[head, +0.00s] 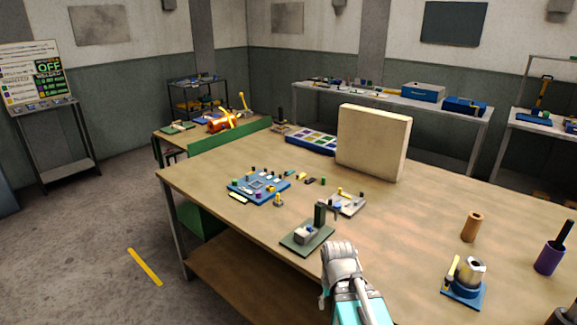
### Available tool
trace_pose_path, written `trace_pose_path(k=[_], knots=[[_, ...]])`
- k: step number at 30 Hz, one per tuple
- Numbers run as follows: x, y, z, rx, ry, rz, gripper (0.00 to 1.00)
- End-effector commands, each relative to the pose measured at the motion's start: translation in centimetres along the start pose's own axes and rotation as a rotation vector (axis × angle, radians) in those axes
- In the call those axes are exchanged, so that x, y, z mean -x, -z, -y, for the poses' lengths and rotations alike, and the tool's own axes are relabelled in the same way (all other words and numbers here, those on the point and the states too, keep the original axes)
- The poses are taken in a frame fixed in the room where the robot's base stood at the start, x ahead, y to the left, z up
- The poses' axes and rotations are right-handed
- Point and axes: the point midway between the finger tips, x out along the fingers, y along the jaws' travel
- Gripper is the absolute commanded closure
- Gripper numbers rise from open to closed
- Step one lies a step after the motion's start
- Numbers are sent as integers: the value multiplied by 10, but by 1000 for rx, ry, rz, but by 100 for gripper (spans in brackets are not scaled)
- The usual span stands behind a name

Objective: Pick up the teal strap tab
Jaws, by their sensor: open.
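A small teal piece (290,173), which looks like the teal strap tab, lies on the wooden table just behind the blue die plate (250,196). It is too small here to show its shape clearly. My gripper (339,248) is at the end of my grey and teal arm, over the front part of the table. It is open and well apart from the teal piece, nearer to the camera and to its right. Its fingers cannot be made out clearly, and I see nothing held in it.
A green-based fixture (294,247) with an upright post stands left of my gripper. A grey plate with small parts (347,207) lies behind it. A tall cream block (374,142) and a colored compartment tray (311,139) stand farther back. A brown cylinder (471,227) stands right, with bare table between.

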Motion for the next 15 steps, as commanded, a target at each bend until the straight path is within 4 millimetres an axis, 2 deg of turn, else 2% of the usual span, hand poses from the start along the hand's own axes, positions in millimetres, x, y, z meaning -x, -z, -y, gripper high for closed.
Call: trace_pose_path(k=[1, 4, 15], knots=[[14, 0, 0, 0, 0, 0, 40], [22, 0, 0, 0, 0, 0, 40], [26, 0, 0, 0, 0, 0, 40]])
